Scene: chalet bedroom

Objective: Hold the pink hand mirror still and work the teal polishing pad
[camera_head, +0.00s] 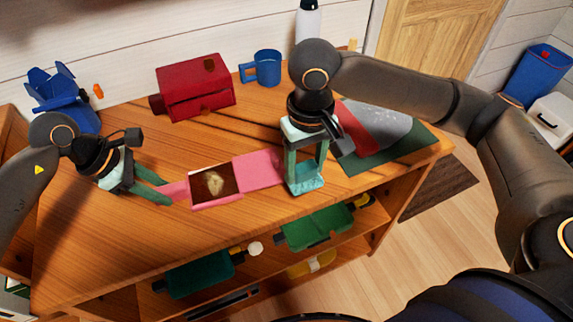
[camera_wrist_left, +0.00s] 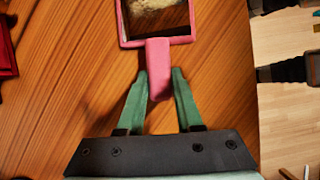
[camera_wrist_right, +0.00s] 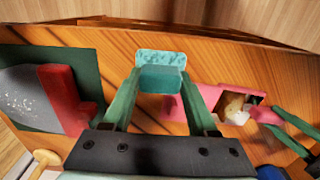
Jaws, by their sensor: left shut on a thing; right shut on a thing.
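The pink hand mirror (camera_head: 198,205) lies on the wooden tabletop, its dark glass carrying a pale yellowish smudge (camera_head: 214,183). My left gripper (camera_head: 166,193) is shut on its handle, which shows between the fingers in the left wrist view (camera_wrist_left: 158,60). A flat pink piece (camera_head: 258,168) adjoins the mirror on the right; I cannot tell if it is part of it. My right gripper (camera_head: 304,165) points down, shut on the teal polishing pad (camera_head: 306,183), right of the mirror and apart from the glass. The pad also shows in the right wrist view (camera_wrist_right: 160,78). Whether it touches the table is unclear.
A red box (camera_head: 198,92), a blue mug (camera_head: 266,68), a white bottle (camera_head: 307,20) and a blue object (camera_head: 62,98) stand along the back. A grey and red item (camera_head: 385,127) lies on a green mat (camera_head: 415,140) at the right. Front tabletop is clear.

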